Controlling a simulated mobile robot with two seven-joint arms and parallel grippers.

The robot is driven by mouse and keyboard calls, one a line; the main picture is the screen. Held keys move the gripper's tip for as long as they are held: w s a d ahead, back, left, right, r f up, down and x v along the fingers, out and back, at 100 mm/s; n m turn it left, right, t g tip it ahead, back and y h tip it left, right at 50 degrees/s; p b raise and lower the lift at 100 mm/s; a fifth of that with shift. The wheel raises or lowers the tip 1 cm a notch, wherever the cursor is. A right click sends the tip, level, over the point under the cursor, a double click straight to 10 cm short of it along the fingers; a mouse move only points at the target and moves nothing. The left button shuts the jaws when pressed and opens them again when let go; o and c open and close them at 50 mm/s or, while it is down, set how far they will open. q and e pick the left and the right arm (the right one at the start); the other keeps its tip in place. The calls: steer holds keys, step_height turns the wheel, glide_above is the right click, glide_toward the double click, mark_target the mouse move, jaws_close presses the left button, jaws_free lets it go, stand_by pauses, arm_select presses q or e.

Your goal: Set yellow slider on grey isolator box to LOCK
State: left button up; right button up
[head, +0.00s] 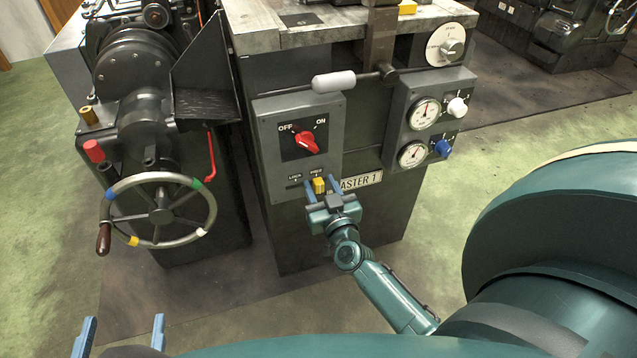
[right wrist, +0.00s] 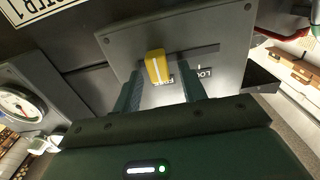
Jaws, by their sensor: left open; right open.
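The grey isolator box (head: 270,135) is on the front of the machine, with a red rotary knob (head: 307,142) between OFF and ON labels. The yellow slider (head: 319,186) is low on the box, at the FREE end of its slot, right of the LOCK label. In the right wrist view the yellow slider (right wrist: 156,67) stands at one end of the dark slot, with LOCK towards the right. My right gripper (head: 322,183) is open, its fingers on either side of the slider with gaps visible. My left gripper (head: 122,326) is open and empty at the lower left.
A lever with a white grip (head: 334,81) crosses above the box. A gauge panel (head: 398,135) with white and blue knobs is to the right. A handwheel (head: 157,240) and a red lever (head: 211,158) are to the left. The floor in front is clear.

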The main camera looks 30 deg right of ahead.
jaws_close()
stand_by(0.4)
